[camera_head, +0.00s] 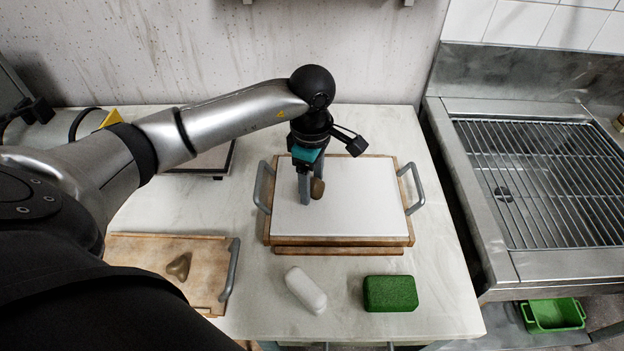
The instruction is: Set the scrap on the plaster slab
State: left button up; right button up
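The plaster slab (365,200) is a white flat block on a wooden board with a grey handle at each side, in the middle of the counter. My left gripper (311,188) points down over its left part. I cannot tell whether the scrap touches the slab. A second brown lump (178,266), roughly three-cornered, lies on a smaller wooden board (135,255) at lower left. My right gripper is not in view.
A white rounded block (306,290) and a green sponge-like block (390,293) lie in front of the slab. A metal sink with a rack (545,180) is at right, with a green bin (553,315) below. A dark-edged flat item (205,162) sits behind my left arm.

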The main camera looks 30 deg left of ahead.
aim_at(312, 183)
pick_arm(q)
jog(key=shift+o, duration=0.8)
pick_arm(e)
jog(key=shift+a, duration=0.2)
pick_arm(q)
jog(key=shift+r, duration=0.15)
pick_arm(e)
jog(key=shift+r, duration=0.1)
pick_arm(q)
notch_tip(312, 183, up, 12)
jog(key=p, duration=0.2)
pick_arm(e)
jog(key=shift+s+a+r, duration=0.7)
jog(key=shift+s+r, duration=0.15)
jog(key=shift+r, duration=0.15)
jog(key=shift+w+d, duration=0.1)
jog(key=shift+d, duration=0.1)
